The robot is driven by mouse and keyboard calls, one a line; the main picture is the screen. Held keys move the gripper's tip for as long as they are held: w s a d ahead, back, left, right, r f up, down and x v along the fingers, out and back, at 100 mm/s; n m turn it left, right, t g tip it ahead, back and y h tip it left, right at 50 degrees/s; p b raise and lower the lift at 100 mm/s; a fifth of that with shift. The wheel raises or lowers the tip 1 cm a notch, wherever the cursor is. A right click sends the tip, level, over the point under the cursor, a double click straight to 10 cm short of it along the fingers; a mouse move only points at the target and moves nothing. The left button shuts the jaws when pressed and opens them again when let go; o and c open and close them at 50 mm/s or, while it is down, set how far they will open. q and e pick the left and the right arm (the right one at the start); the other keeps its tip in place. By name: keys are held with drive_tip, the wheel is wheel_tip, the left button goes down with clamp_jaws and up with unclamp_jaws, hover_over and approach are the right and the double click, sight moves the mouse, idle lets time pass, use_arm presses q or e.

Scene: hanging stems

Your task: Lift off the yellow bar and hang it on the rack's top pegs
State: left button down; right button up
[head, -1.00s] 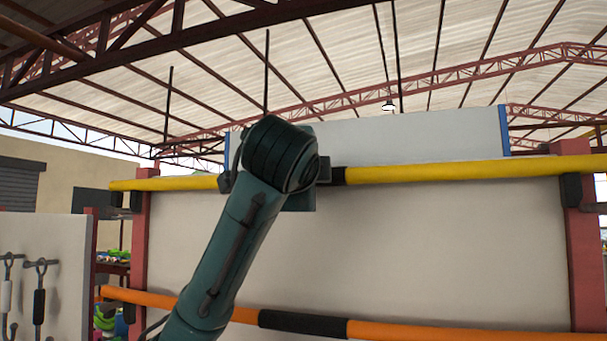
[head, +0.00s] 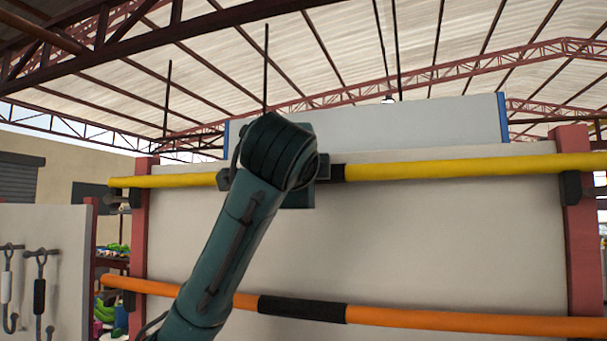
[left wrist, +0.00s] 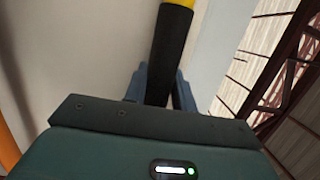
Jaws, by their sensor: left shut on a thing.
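The yellow bar (head: 450,170) spans the upper part of the rack, nearly level, with a black grip section in its middle. My left gripper (left wrist: 160,88) is shut on that black section (left wrist: 167,55), which the left wrist view shows between the fingers. In the head view my left arm hides the fingers and part of the bar. The rack has red posts (head: 141,235). Its dark top pegs show at the left (head: 136,197) and right (head: 571,187), close under the bar. I cannot tell whether the bar touches them. My right gripper is not in view.
An orange bar (head: 430,317) with a black middle hangs lower on the rack, in front of a pale panel (head: 440,240). A white board with hooked tools (head: 39,285) stands at the left.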

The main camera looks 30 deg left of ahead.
use_arm(q)
drive_tip(key=shift+f+b, duration=0.45)
drive_tip(key=shift+f, duration=0.2)
drive_tip(key=c, duration=1.2)
unclamp_jaws()
drive_tip(key=shift+o, duration=0.7)
